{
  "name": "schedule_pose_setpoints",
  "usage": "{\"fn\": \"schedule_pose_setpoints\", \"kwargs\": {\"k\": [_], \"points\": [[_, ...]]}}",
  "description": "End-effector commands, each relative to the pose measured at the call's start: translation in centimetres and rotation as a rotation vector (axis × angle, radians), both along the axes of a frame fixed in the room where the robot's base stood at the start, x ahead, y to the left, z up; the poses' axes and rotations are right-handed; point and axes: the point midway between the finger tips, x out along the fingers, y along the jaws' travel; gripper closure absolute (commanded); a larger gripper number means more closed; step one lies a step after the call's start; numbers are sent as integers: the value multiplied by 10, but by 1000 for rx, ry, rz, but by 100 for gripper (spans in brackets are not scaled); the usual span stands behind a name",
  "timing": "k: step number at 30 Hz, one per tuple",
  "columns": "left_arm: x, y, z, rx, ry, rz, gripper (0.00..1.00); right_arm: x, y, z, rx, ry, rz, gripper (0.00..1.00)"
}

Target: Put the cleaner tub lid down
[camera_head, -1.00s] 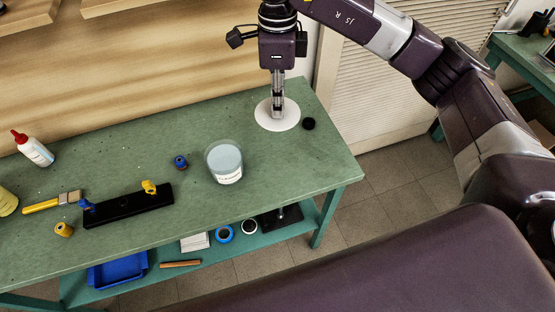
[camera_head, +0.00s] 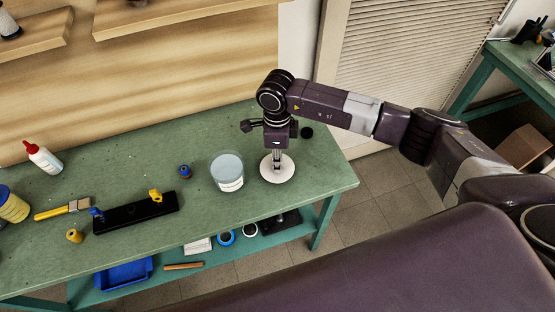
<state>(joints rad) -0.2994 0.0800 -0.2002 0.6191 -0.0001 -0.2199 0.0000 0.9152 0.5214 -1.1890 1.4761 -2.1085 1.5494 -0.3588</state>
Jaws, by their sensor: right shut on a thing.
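The cleaner tub lid is a flat white disc (camera_head: 287,174) just right of the tub, over the green bench. My right gripper (camera_head: 277,167) points straight down and is shut on the lid at its middle. I cannot tell whether the lid touches the bench top or is slightly above it. The cleaner tub (camera_head: 229,184) is a clear round container with pale blue-grey contents and a white label; it stands upright on the bench with its top uncovered. My left gripper is not in view.
A blue spool (camera_head: 185,171) and a black bar (camera_head: 130,216) with yellow and blue pieces lie left of the tub. The green bench (camera_head: 322,171) is bare right of the lid, up to its right edge.

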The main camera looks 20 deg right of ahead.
Motion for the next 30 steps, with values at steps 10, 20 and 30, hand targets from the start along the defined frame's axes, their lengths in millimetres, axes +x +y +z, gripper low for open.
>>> {"fn": "schedule_pose_setpoints", "kwargs": {"k": [10, 20, 30], "points": [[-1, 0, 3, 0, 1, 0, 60, 0, 0, -12, 1, -1, 0, 97], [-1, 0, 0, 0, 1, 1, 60, 0, 0, -14, 1, -1, 0, 65], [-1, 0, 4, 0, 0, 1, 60, 0, 0, -10, 1, -1, 0, 65]]}}
